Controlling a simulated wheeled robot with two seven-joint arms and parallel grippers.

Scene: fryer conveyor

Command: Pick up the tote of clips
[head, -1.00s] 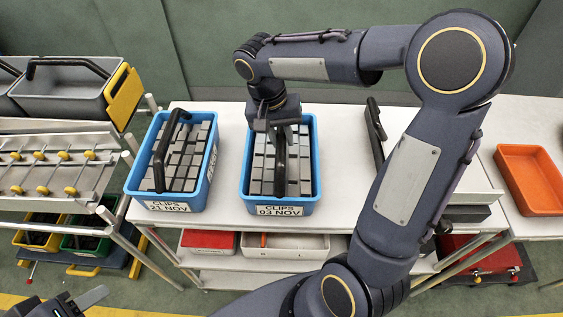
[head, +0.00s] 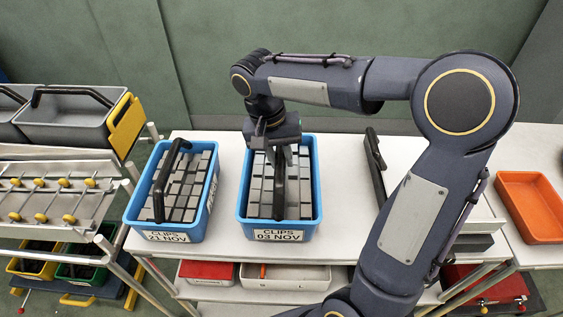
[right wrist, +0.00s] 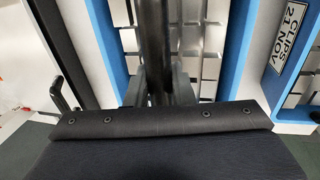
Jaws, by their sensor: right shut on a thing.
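Two blue totes full of grey clips are on the white table. The middle tote, labelled CLIPS 03 NOV (head: 243,190), has a black bar handle (head: 279,195). My right gripper (head: 279,158) is shut on that handle near its far end. This tote looks upright and slightly raised, though its underside is hidden. The left tote, labelled CLIPS 21 NOV (head: 210,200), stands beside it, a narrow gap away. In the right wrist view, the held handle (right wrist: 154,35) runs up from between the fingers (right wrist: 160,88), with the left tote's label (right wrist: 291,38) at right. My left gripper is out of view.
An orange tray (head: 540,205) is at far right. A rack (head: 60,195) with yellow knobs stands at left. White table (head: 340,170) shows between tote and container.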

